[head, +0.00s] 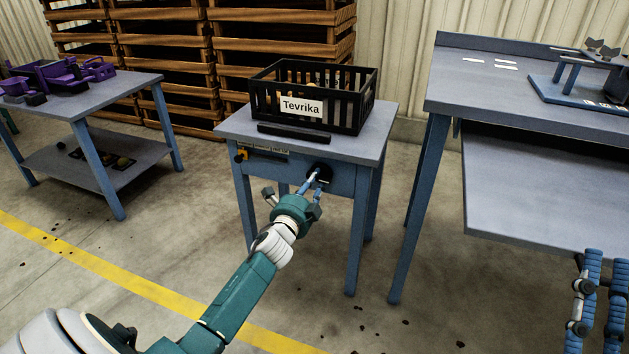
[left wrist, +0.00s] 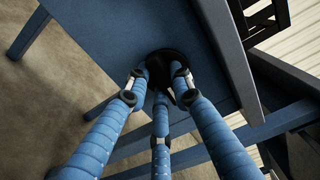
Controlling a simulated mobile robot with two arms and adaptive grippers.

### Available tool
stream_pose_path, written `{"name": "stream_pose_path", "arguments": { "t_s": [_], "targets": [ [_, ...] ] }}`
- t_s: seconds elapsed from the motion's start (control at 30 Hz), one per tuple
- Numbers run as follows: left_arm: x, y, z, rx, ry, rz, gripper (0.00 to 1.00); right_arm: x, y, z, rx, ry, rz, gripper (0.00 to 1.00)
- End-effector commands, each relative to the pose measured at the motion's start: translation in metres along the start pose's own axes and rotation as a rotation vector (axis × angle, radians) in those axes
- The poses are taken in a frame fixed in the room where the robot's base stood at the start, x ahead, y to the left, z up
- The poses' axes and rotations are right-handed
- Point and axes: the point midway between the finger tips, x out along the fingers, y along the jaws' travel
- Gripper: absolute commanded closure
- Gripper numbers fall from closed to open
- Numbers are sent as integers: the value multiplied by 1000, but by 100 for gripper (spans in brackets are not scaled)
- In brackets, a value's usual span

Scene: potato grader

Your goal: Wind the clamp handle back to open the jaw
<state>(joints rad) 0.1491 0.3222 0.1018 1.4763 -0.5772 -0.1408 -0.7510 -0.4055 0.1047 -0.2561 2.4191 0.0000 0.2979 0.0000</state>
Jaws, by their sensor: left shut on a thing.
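A small blue-grey table (head: 232,127) stands in the middle of the head view. A round black clamp handle (head: 322,170) sits on its front apron; it also shows in the left wrist view (left wrist: 164,56). My left gripper (head: 314,181) reaches it from the front, and its blue fingers are shut on the handle. In the left wrist view the fingers (left wrist: 161,80) close around its dark middle, hiding part of it. A dark bar (head: 293,133) lies along the tabletop's front edge; I cannot tell whether it is the jaw. My right gripper (head: 603,275) is partly visible at lower right, near no handle.
A black crate labelled Tevrika (head: 346,115) stands on the small table. A workbench (head: 470,92) with a blue fixture (head: 575,92) is at right. A table (head: 95,92) with purple parts is at left. Wooden crates (head: 180,65) are stacked behind. Open floor lies between the tables.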

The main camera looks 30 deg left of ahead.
Motion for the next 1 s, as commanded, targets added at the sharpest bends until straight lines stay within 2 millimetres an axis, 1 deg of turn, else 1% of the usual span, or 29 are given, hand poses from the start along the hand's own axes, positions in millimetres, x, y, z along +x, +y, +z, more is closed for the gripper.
{"name": "stream_pose_path", "arguments": {
  "t_s": [0.2,0.5,0.53,0.6,0.63,0.9,1.0],
  "targets": [
    [0,1,1,-22,-3,1,100,0,0,4,-1,-19,1,60],
    [0,1,2,-21,-3,2,100,0,1,5,-2,-20,1,60],
    [0,1,2,-21,-3,2,76,0,1,5,-2,-20,1,60],
    [0,1,1,-21,-3,2,62,0,1,5,-2,-20,1,60],
    [0,1,1,-21,-3,2,58,0,1,5,-2,-20,1,60],
    [0,1,1,-20,-1,1,58,0,0,4,0,-17,0,60],
    [-5,1,0,-20,-1,2,58,0,0,4,0,-17,0,60]
  ]
}}
